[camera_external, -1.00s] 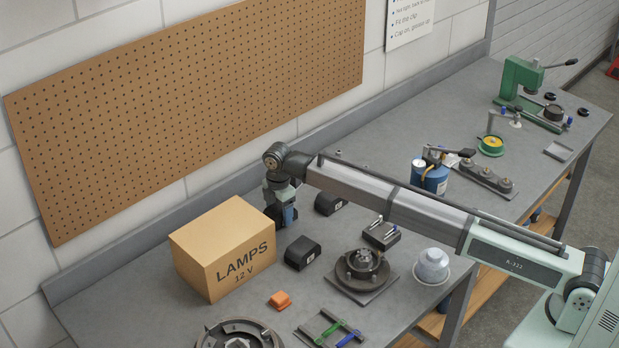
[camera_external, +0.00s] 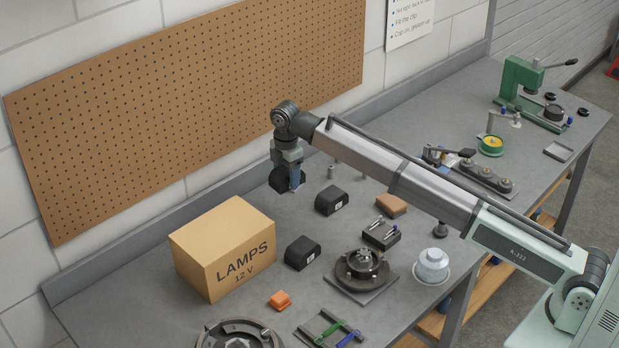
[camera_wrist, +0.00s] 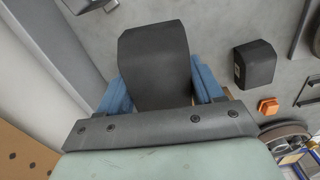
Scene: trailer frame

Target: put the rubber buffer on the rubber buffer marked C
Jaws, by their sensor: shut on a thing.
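My gripper (camera_external: 292,184) is up in the air behind the lamps box, its blue fingers shut on a black rubber buffer (camera_wrist: 155,65). In the wrist view the held buffer fills the space between the fingers, and no marking shows on it. Two more black rubber buffers lie on the bench: one (camera_external: 331,200) right of and below the gripper, the other (camera_external: 302,252) nearer the front, beside the box. Each has a small white label, too small to read, so I cannot tell which is marked C. One buffer (camera_wrist: 254,64) also shows at right in the wrist view.
A cardboard lamps box (camera_external: 222,250) stands left. An orange piece (camera_external: 279,300), a round dark fixture (camera_external: 362,268), a block with pins (camera_external: 381,235), a brown block (camera_external: 391,205) and a white jar (camera_external: 432,266) stand around the buffers. Bare bench lies between gripper and buffers.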

